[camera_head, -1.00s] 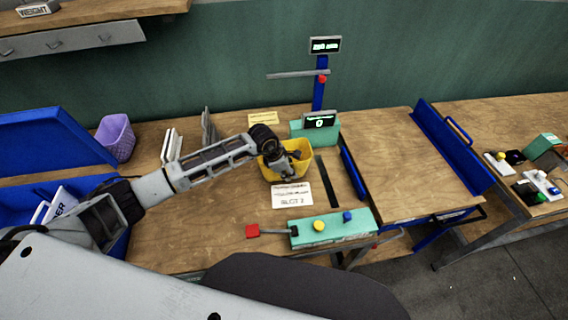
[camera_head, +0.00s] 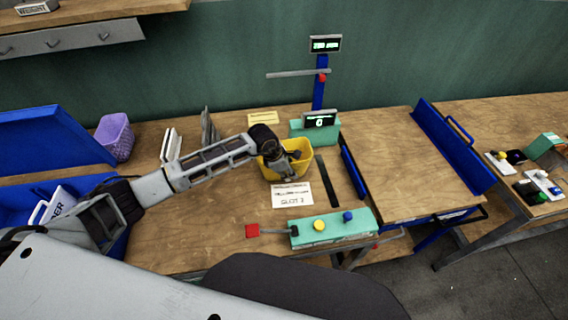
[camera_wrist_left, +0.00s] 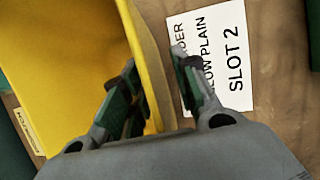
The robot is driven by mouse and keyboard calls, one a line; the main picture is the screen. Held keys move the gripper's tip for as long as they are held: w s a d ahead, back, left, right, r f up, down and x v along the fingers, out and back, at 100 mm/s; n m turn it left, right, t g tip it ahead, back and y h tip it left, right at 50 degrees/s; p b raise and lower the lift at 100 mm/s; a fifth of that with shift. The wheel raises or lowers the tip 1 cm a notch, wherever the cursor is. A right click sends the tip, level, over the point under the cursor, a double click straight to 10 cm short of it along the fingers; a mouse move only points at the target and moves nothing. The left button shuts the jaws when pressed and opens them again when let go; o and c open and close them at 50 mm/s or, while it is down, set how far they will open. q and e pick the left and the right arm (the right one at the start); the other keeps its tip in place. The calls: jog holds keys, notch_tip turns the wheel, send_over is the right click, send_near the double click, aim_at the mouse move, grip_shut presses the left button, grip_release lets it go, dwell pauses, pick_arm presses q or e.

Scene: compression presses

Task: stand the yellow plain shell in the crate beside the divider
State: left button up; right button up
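The yellow plain shell (camera_head: 304,163) is an open, bin-like yellow shell standing on the wooden bench just behind a white card. My left gripper (camera_head: 288,165) is at its near side, pointing down. In the left wrist view, the fingers (camera_wrist_left: 155,62) straddle the shell's yellow wall (camera_wrist_left: 142,35), with a visible gap on the right finger's side, so they look open. The blue crate (camera_head: 118,243) is at the left, partly hidden by my left arm. A white panel with partly hidden lettering (camera_head: 62,203) stands in it; I cannot tell whether it is the divider. My right gripper is out of view.
The card (camera_head: 291,195) reads "SLOT 2". A teal control box (camera_head: 333,229) with a red-ended lever (camera_head: 252,230) is nearer. A teal display unit (camera_head: 318,130) stands behind the shell. White and grey upright plates (camera_head: 171,145) and a purple basket (camera_head: 115,137) are farther left.

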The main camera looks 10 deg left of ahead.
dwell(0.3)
pick_arm(q)
grip_shut()
jog(key=shift+r, duration=0.15)
dwell(0.5)
jog(key=shift+r+p, duration=0.15)
jog(key=shift+p, duration=0.25)
notch_tip(320, 180, up, 10)
jog(key=shift+f+b, duration=0.1)
jog(key=shift+b, duration=0.9)
